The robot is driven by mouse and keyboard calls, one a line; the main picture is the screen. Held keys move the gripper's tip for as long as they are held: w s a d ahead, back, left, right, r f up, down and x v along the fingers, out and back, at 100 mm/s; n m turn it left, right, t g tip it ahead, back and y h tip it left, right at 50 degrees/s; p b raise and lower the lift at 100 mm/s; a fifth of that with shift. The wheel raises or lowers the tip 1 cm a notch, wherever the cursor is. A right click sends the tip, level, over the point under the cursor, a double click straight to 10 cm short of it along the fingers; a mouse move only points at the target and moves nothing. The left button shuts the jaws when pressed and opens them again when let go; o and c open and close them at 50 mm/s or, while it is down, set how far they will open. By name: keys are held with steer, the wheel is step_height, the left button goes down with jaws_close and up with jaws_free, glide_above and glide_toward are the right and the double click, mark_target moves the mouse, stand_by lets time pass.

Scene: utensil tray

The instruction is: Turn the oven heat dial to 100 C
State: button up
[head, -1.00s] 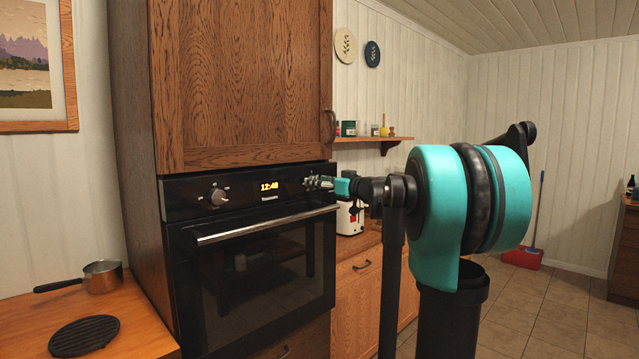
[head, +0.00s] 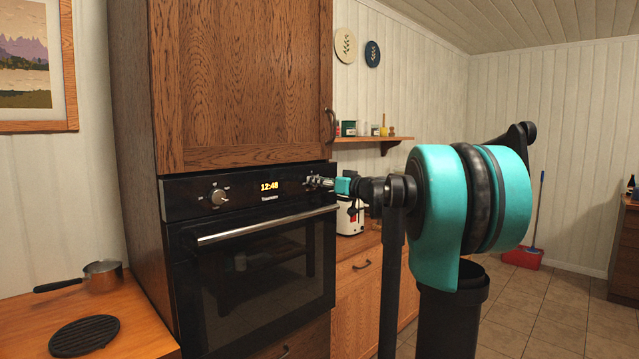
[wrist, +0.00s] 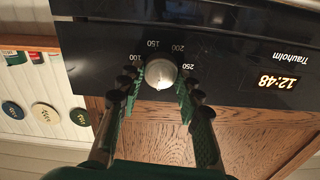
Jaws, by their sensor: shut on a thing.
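The heat dial (wrist: 160,73) is a round silver knob on the black oven panel, with 100, 150, 200 and 250 printed around it in the wrist view. It shows small at the right of the oven panel in the head view (head: 311,181). My gripper (wrist: 157,88) has one dark finger on each side of the dial and is shut on it. In the head view my gripper (head: 323,182) reaches the panel from the right. I cannot tell which number the dial points to.
A second silver knob (head: 218,196) is on the panel's left, with the lit clock (head: 269,187) between the knobs. The oven door handle (head: 265,225) runs below. A white toaster (head: 349,216) stands on the counter just right of the oven, under my gripper.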

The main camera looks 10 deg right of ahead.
steer(key=shift+w+d+f+m, duration=0.1)
steer(key=shift+f+m, duration=0.05)
steer(key=shift+m, duration=4.95)
steer(key=shift+d+f+m, duration=0.1)
steer(key=shift+f+m, duration=0.05)
steer(key=shift+m, duration=4.95)
steer(key=o, duration=1.1)
steer(key=v, duration=1.2)
